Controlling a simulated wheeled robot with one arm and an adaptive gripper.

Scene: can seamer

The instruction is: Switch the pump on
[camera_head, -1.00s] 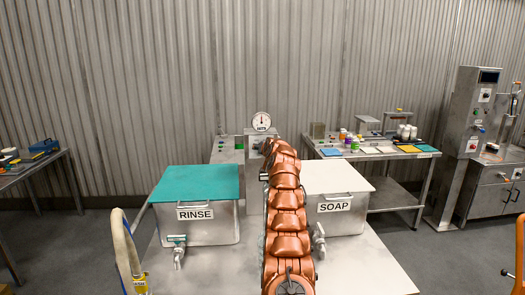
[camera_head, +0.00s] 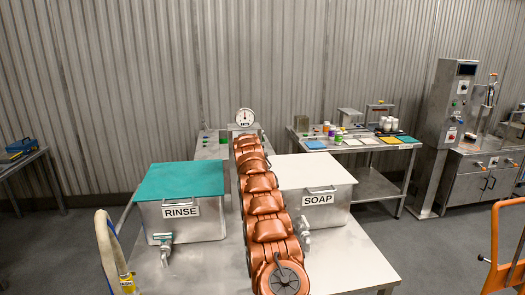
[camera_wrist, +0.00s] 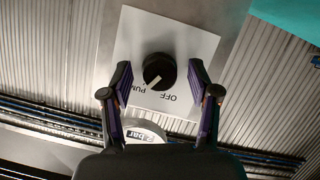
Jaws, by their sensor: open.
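A black round knob (camera_wrist: 159,71) sits on a white plate (camera_wrist: 185,40) in the wrist view. The plate carries upside-down lettering, PUMP at the knob's lower left and OFF at its lower right. A pale mark on the knob points to the lower left, toward the PUMP lettering. My gripper (camera_wrist: 160,68) is open, with one finger on each side of the knob and visible gaps between. In the head view my arm reaches to the back of the table, hiding the knob and gripper.
A round gauge (camera_head: 245,115) stands behind my arm's end; a dial reading bar shows between my fingers (camera_wrist: 146,130). A teal-lidded RINSE tank (camera_head: 185,219) is left of my arm, a SOAP tank (camera_head: 325,215) right. A hose (camera_head: 107,245) rises at the front left.

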